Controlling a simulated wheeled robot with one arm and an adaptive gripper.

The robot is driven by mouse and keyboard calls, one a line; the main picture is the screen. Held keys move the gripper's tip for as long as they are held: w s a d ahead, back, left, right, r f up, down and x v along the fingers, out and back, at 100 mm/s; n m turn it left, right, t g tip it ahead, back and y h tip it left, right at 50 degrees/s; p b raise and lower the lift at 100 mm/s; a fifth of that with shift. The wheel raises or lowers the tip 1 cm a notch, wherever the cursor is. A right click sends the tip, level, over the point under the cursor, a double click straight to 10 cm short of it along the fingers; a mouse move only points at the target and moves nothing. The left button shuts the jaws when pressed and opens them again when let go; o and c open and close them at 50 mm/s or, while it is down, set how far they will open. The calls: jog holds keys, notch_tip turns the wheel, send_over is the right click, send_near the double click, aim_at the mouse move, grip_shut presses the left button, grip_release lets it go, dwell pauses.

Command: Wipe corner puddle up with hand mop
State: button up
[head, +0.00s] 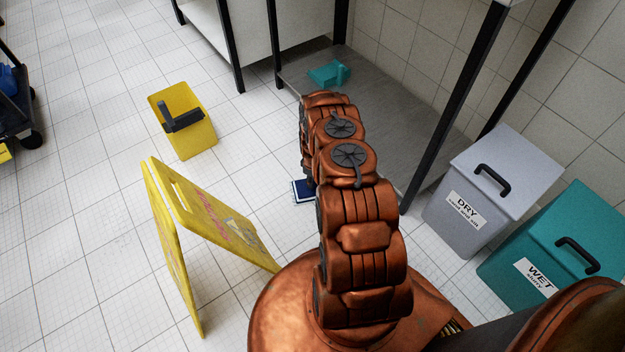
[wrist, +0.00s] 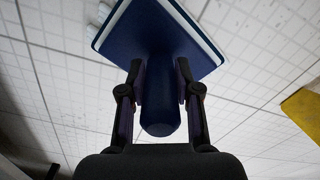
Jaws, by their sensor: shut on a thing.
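The hand mop (wrist: 150,28) is a dark blue rectangular pad with a pale edge and a thick blue handle. My gripper (wrist: 160,78) is shut on the handle, one finger on each side, in the wrist view. In the head view part of the blue mop (head: 303,191) shows just left of my arm, low over or on the tiles; contact with the floor is unclear. My arm hides the gripper there. Pale rounded patches (wrist: 97,14) lie beside the mop's left corner in the wrist view; I cannot tell whether they are the puddle.
A yellow wet-floor sign (head: 215,220) stands at the left front, a yellow bucket (head: 192,134) behind it. A dark metal-legged table (head: 440,120) with a low shelf holding a teal item (head: 328,74) is ahead. DRY (head: 480,215) and WET (head: 545,270) bins stand right.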

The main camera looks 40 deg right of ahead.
jog(key=shift+w+r+p, duration=0.1)
jog(key=shift+r+p, duration=0.6)
jog(key=shift+r, duration=1.35)
jog(key=shift+r+p, duration=0.3)
jog(key=shift+r, duration=0.65)
jog(key=shift+r, duration=0.1)
jog(key=shift+r+p, duration=0.5)
jog(key=shift+r, duration=0.9)
